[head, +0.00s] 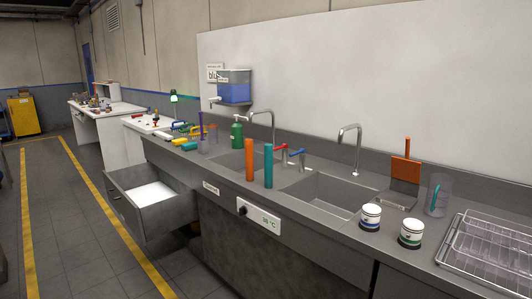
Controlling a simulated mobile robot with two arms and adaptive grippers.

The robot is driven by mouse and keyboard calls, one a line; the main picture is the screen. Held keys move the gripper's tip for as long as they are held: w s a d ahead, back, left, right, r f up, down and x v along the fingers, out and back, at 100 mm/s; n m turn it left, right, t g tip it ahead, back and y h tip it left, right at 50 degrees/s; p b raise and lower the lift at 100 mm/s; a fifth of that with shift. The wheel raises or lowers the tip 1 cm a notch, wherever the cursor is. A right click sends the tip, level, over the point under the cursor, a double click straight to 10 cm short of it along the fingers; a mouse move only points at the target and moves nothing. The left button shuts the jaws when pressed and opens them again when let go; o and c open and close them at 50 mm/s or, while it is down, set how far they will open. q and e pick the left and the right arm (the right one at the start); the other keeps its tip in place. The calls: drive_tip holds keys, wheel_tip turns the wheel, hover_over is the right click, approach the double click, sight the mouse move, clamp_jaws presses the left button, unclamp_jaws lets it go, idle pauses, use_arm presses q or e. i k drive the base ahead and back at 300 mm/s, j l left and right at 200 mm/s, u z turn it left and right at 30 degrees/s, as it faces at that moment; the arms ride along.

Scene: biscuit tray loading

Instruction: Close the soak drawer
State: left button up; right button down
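The soak drawer (172,219) is a grey drawer under the left part of the sink counter. It stands pulled out to the left into the aisle, with its front panel (123,208) well away from the cabinet. A flat white surface (152,194) shows inside it. Neither of my grippers shows in the head view, so nothing of mine is seen touching the drawer.
The grey counter (325,226) holds two sinks, taps, an orange cylinder (249,160), a teal cylinder (268,166), two jars and a wire rack (490,250). A panel with a knob (259,217) is on its front. The floor left of the drawer is clear.

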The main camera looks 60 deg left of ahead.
sight(152, 202)
drive_tip(key=k+j+u, duration=0.2)
drive_tip(key=j, duration=0.45)
drive_tip(key=k+j+u, duration=0.15)
drive_tip(key=j, duration=0.5)
drive_tip(key=j+u, duration=0.2)
drive_tip(key=j, duration=0.5)
drive_tip(key=i+j+u, duration=0.15)
drive_tip(key=i, duration=0.3)
drive_tip(key=i+j+u, duration=0.1)
drive_tip(key=i+j, duration=0.2)
drive_tip(key=i, duration=0.15)
drive_tip(key=i+j+u, duration=0.15)
drive_tip(key=i, duration=0.3)
drive_tip(key=k+j+u, duration=0.1)
drive_tip(key=k+u, duration=0.15)
drive_tip(key=u, duration=0.15)
drive_tip(key=k+j+u, duration=0.2)
drive_tip(key=u, duration=1.4)
drive_tip(key=z, duration=0.35)
